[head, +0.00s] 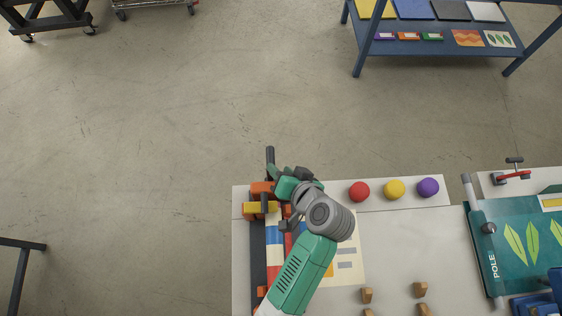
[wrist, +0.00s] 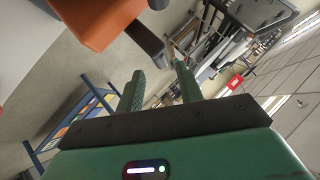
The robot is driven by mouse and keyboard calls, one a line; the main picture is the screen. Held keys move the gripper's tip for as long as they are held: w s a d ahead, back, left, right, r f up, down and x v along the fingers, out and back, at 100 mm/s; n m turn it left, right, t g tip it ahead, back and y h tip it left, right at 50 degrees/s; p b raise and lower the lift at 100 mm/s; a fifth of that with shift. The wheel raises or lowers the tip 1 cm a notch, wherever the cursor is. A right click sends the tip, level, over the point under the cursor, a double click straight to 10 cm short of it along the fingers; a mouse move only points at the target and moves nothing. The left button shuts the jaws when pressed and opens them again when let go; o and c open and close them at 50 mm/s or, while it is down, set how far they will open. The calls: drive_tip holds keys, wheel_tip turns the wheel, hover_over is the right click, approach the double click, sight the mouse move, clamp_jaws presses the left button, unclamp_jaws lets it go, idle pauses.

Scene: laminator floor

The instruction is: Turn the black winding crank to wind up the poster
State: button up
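The black winding crank (head: 270,156) juts past the far edge of the white table, beside an orange block (head: 262,188). In the wrist view the orange block (wrist: 95,20) fills the upper left, and a dark bar, apparently the crank (wrist: 148,38), sticks out from it. My gripper (head: 276,173) is close beside the crank at the table's far edge. In the wrist view my gripper (wrist: 158,78) has its two green fingers apart with nothing between them; the dark bar lies beyond the fingertips. A cream sheet with grey and yellow patches, probably the poster (head: 347,262), lies partly under my arm.
A yellow block (head: 261,208) and a striped strip (head: 274,240) lie left of my arm. Red (head: 359,191), yellow (head: 395,188) and purple (head: 428,187) balls stand to the right. A green pole poster (head: 520,245) is at far right.

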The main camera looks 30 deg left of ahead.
drive_tip(key=d+f+b, duration=0.1)
drive_tip(key=w+d+f+m+y+b, duration=0.1)
drive_tip(key=d, duration=0.1)
drive_tip(key=w+d+f+m+g+y+b, duration=0.1)
drive_tip(key=f, duration=0.1)
drive_tip(key=shift+w+d+f+b, duration=0.1)
drive_tip(key=shift+w+d+b, duration=0.15)
drive_tip(key=shift+d+b, duration=0.05)
clamp_jaws()
drive_tip(key=w+d+r+m+y+b, duration=0.1)
drive_tip(key=w+d+m+y+b, duration=0.15)
drive_tip(key=d+y, duration=0.35)
drive_tip(key=a+h+p, duration=0.1)
drive_tip(key=a, duration=1.1)
drive_tip(key=shift+f, duration=0.4)
drive_tip(key=shift+a+m, duration=0.1)
drive_tip(key=shift+m, duration=0.15)
drive_tip(key=shift+a+r, duration=0.1)
